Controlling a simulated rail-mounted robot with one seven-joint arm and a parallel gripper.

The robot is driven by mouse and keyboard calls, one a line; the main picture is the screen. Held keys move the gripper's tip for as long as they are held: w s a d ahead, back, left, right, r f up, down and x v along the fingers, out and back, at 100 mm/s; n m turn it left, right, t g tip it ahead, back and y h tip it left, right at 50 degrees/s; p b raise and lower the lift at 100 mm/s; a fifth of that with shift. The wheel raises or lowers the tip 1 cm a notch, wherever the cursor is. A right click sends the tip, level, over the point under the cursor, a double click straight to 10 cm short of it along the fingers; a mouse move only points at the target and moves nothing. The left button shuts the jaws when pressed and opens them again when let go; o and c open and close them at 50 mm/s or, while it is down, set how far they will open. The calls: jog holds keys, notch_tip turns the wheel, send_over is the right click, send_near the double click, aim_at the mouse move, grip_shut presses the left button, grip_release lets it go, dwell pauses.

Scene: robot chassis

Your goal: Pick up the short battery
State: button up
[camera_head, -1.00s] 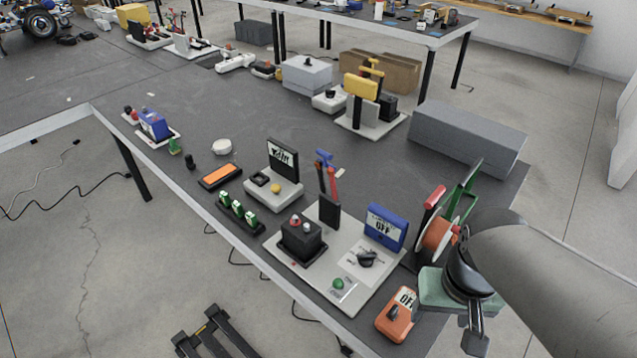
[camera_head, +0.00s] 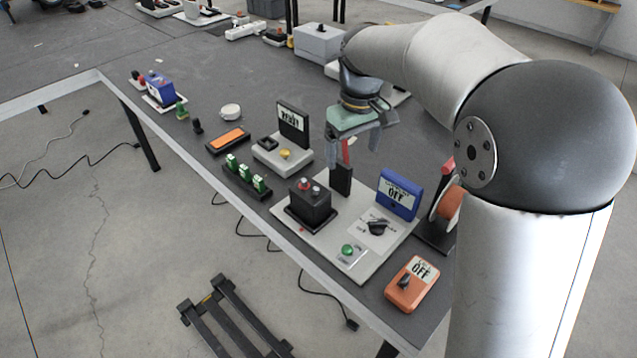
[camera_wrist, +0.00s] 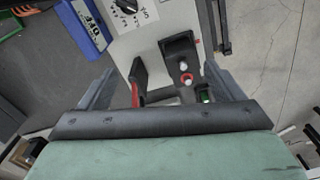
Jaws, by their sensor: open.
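A short black block (camera_head: 311,203) with a red and a white knob on top, which looks like the short battery, stands upright in a dark base on the light board (camera_head: 372,262). It also shows in the wrist view (camera_wrist: 181,52), between my fingers and nearer the right one. My gripper (camera_head: 353,148) is open and empty, pointing down above the table, behind and to the right of the block. In the wrist view my two fingers (camera_wrist: 157,75) are wide apart. A black post with a red lever (camera_head: 341,178) stands below my gripper, partly hidden by it.
A blue OFF box (camera_head: 398,195) and an orange OFF box (camera_head: 411,284) stand to the right. A READY display (camera_head: 292,125) and a row of green-and-white parts (camera_head: 246,180) are to the left. A cable reel (camera_head: 447,205) is partly behind my arm.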

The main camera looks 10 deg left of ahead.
aim_at(310, 189)
jog(key=w+a+f+n+b, duration=0.1)
jog(key=w+a+f+n, duration=0.25)
jog(key=a, duration=0.65)
jog(key=shift+m, duration=0.35)
jog(key=f, duration=0.8)
jog(key=f+p, duration=0.1)
jog(key=f, duration=0.3)
jog(key=shift+w+d, duration=0.1)
jog(key=shift+w, duration=0.15)
jog(key=shift+s+f+p, duration=0.2)
jog(key=shift+f+p, duration=0.1)
jog(key=shift+f, duration=1.05)
jog(key=shift+s+f+p, duration=0.15)
jog(key=shift+f+p, duration=0.1)
jog(key=shift+f, duration=1.1)
jog(key=c, duration=1.8)
jog(key=shift+w+r, duration=0.1)
jog(key=shift+r, duration=0.05)
grip_shut()
